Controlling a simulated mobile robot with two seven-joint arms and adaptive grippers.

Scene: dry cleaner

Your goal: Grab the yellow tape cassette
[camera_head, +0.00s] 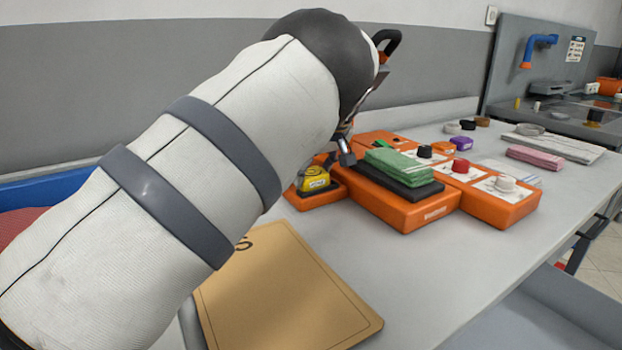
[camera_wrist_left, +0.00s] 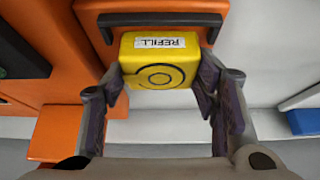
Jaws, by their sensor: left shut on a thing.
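The yellow tape cassette (camera_wrist_left: 160,68) shows in the left wrist view with a white label reading REFILL and a ring mark on its face. My left gripper (camera_wrist_left: 162,85) has one finger on each side of it and is shut on it. In the head view the yellow cassette (camera_head: 313,179) is at an orange holder (camera_head: 318,198) at the left end of the orange units, partly hidden by my left arm and gripper (camera_head: 338,158). I cannot tell whether it still touches the holder. My right gripper is not in view.
Orange units (camera_head: 398,212) with green and black pads on top stand right beside the holder. A tan board (camera_head: 285,295) lies on the table in front. Pink cloth (camera_head: 535,157) and a folded grey stack (camera_head: 555,146) lie farther right. The table's right front is clear.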

